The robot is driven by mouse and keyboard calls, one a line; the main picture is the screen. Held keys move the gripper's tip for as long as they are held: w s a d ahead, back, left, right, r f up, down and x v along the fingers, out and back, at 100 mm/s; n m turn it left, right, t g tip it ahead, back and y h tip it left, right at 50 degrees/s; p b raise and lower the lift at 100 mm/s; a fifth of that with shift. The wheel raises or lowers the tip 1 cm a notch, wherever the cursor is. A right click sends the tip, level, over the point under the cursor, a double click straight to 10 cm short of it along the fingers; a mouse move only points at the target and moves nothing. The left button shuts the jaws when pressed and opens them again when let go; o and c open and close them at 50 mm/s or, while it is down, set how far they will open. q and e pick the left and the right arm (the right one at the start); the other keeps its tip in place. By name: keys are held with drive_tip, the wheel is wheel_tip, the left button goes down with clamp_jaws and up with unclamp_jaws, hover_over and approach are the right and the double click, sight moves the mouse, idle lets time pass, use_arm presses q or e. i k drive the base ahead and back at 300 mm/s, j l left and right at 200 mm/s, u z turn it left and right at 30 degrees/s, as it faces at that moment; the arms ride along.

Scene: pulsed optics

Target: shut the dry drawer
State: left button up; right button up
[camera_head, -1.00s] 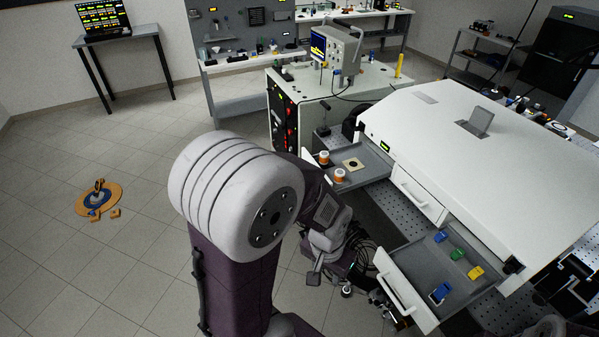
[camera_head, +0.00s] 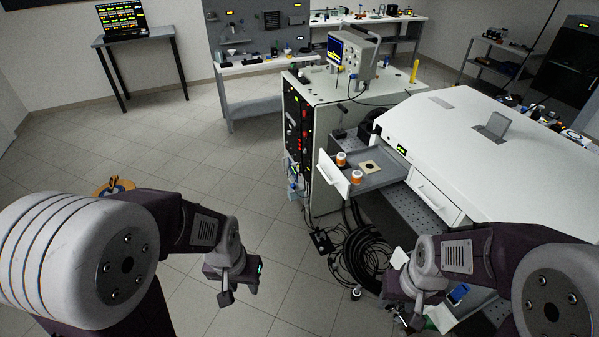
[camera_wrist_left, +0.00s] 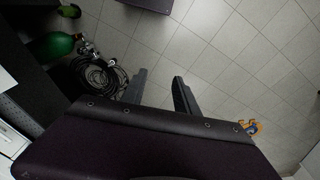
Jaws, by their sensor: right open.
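Two drawers of the white cabinet (camera_head: 460,135) stand open; no readable label tells which is the dry one. The upper-left grey drawer (camera_head: 392,171) holds two orange-and-white jars (camera_head: 356,177) and a pale square with a dark round spot. The lower-right drawer (camera_head: 440,318) is mostly hidden by my right arm; a blue item (camera_head: 458,292) shows in it. My left gripper (camera_head: 243,287) hangs over the floor, left of both drawers; its fingers are apart and empty in the left wrist view (camera_wrist_left: 158,88). My right gripper (camera_head: 412,318) is open at the lower drawer; contact cannot be told.
A shut drawer (camera_head: 433,196) sits between the open ones. Black cables (camera_head: 362,250) lie on the floor below the cabinet. A bench with an oscilloscope (camera_head: 350,55) stands behind the upper drawer. The floor at left is mostly clear.

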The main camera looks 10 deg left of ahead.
sight(379, 168)
drive_tip(key=i+j, duration=0.1)
drive_tip(key=i, duration=0.25)
drive_tip(key=i+j+z, duration=0.15)
drive_tip(key=i, duration=0.25)
drive_tip(key=i+j, duration=0.15)
drive_tip(key=i, duration=0.2)
drive_tip(key=l+z, duration=0.05)
